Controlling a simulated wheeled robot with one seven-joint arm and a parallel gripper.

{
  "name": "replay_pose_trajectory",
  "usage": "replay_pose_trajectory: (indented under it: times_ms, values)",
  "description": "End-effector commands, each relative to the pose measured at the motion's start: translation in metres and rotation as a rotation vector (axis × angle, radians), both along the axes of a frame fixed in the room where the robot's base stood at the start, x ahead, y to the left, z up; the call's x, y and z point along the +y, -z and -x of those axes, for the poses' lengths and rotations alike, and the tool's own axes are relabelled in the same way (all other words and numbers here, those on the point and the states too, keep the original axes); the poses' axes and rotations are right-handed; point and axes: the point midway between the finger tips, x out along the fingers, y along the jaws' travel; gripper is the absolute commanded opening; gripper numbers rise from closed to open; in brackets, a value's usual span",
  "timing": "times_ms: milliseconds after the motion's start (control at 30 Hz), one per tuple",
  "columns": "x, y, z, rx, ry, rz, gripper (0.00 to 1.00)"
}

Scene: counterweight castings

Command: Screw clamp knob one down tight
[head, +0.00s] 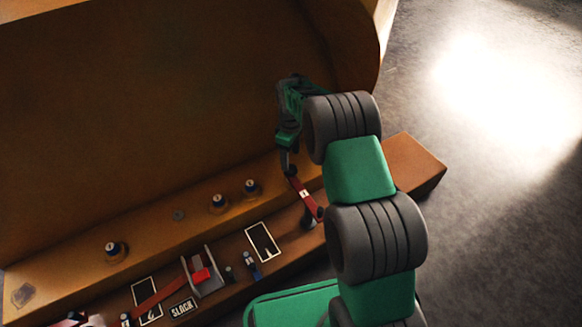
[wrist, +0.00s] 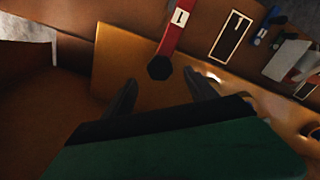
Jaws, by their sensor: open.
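Clamp knob one looks to be the black hexagonal knob (wrist: 159,67) at the near end of a red clamp bar (wrist: 179,22) labelled 1. The same red bar (head: 305,197) slants across the ledge in the head view. My gripper (wrist: 159,77) is open, with one finger on either side of the knob in the picture and nothing held. I cannot tell how far the fingertips are from the knob in depth. In the head view my gripper (head: 289,160) points down over the bar's upper end, and it mostly hides the knob there.
The large brown casting wall (head: 150,90) rises behind the ledge. On the lower step are a black outlined rectangle (head: 262,242), a grey bracket with a red block (head: 201,274) and a SLACK plate (head: 183,309). Floor at right is clear.

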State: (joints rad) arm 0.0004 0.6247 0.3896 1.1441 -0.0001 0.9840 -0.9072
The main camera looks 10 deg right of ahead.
Motion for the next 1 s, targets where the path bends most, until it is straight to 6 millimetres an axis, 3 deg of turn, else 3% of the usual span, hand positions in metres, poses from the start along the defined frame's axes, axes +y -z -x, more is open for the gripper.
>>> replay_pose_trajectory:
  times_ms: [33, 200, 533, 1000]
  values:
    - [0.000, 0.017, 0.001, 0.003, 0.001, 0.000, 0.66]
    - [-0.001, 0.048, 0.001, 0.001, 0.003, 0.000, 0.66]
    - [-0.001, 0.054, 0.000, -0.001, 0.003, 0.000, 0.66]
    - [0.000, 0.054, 0.000, -0.001, 0.003, 0.000, 0.28]
